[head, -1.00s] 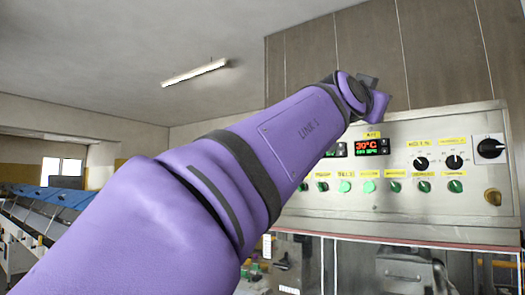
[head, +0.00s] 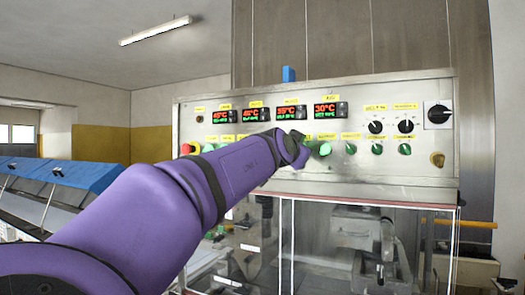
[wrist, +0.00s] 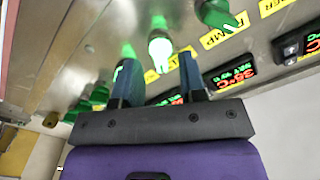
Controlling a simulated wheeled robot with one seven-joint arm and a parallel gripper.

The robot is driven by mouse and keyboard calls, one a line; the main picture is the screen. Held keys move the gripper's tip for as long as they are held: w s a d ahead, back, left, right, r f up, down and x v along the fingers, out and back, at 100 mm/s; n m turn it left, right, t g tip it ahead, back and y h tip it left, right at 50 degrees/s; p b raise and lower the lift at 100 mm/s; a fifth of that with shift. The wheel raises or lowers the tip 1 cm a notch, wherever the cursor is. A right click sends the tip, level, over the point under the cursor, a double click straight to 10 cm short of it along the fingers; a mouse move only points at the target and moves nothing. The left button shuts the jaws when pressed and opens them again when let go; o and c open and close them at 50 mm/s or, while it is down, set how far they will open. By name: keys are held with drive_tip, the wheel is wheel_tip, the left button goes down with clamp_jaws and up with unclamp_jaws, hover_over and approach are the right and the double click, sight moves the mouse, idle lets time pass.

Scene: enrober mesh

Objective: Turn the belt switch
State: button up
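The control panel (head: 250,176) carries a row of green switches under its displays. I cannot read which label names the belt switch. My gripper (wrist: 158,64) is open, with a blue finger on each side of a lit green switch (wrist: 160,48) in the wrist view. The fingertips look close to this switch, but I cannot tell whether they touch it. In the head view my arm's end hides part of the switch row, and the fingers do not show clearly. To its right are more green switches (head: 377,148).
Red and green temperature displays (head: 327,110) sit above the switches. Two black knobs (head: 375,127) and a large black rotary switch (head: 438,114) are at the right. A red button (head: 187,149) is at the left. Glass doors (head: 330,240) are below. A blue-sided conveyor (head: 60,174) stands far left.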

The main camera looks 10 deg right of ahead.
drive_tip(key=shift+x, duration=1.2)
drive_tip(key=c, duration=0.7)
drive_tip(key=shift+n, duration=0.3)
drive_tip(key=n, duration=1.1)
drive_tip(key=shift+n, duration=0.3)
